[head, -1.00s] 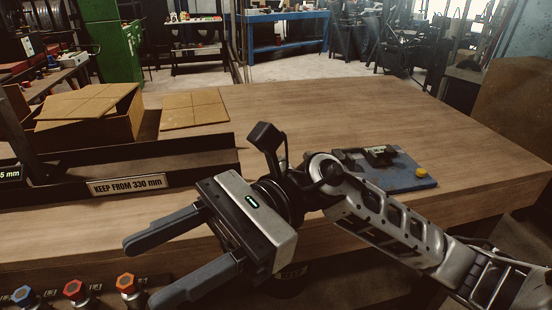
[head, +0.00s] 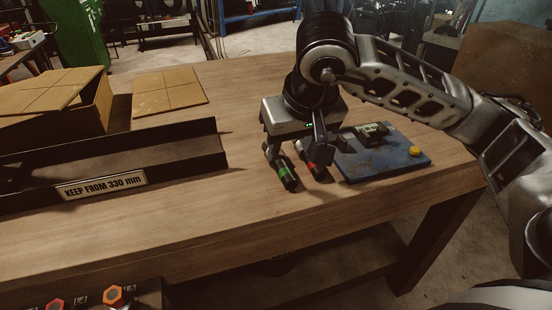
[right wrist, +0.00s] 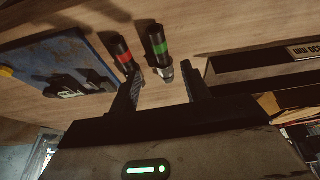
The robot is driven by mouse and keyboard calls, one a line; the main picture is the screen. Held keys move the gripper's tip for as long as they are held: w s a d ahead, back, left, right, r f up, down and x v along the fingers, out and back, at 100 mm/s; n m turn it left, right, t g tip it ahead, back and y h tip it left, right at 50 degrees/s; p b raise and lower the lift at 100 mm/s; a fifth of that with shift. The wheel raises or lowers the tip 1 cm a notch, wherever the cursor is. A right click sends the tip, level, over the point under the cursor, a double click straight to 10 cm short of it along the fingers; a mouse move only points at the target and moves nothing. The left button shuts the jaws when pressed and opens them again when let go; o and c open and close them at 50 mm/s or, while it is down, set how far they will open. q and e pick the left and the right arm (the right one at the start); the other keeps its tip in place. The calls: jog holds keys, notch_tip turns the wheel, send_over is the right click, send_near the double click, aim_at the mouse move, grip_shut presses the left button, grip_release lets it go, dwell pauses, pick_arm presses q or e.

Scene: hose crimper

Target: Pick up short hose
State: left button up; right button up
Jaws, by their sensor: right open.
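Two short black cylindrical pieces stand or lie on the bench, close together; one has a green band (head: 287,173) and the other a red band (head: 316,172). I cannot tell which is the short hose. My right gripper (head: 295,150) points down at them, open and empty. In the right wrist view, the green-banded piece (right wrist: 157,42) lies ahead of the gap between the fingertips (right wrist: 162,72), with a metallic end towards them. The red-banded piece (right wrist: 122,54) is beside the left finger there. My left gripper is not in view.
A blue plate (head: 385,160) with a dark device and yellow knob is just right of the pieces. A dark trough labelled "KEEP FROM 330 mm" (head: 100,187) and a cardboard box (head: 85,118) are at left. The wooden bench (head: 230,235) is clear in front.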

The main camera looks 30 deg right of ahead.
aim_at(284, 167)
jog(key=p+x, duration=0.1)
jog(key=x, duration=0.7)
jog(key=shift+a, duration=0.1)
jog(key=shift+r, duration=0.15)
grip_shut()
